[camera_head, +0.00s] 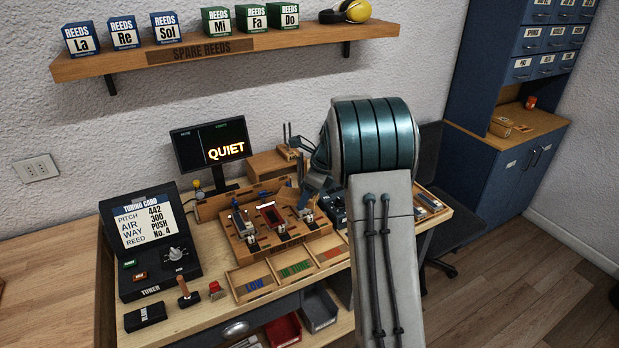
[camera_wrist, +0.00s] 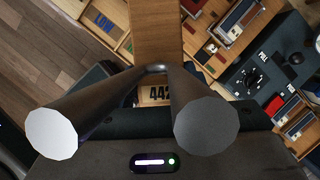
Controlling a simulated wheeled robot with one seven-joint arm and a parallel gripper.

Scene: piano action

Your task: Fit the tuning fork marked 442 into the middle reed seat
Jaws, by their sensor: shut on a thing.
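The wooden reed block (camera_head: 240,243) stands on the bench, left of my arm. Its middle reed seat (camera_head: 270,214) looks dark red, between two other seats.
Left on the bench are a tuner box (camera_head: 150,255) and a small black block (camera_head: 145,315). A screen (camera_head: 210,145) reading QUIET stands behind. A compartment tray (camera_head: 250,283) lies in front of the reed block. A shelf (camera_head: 210,52) hangs above. Dark boxes crowd the right.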

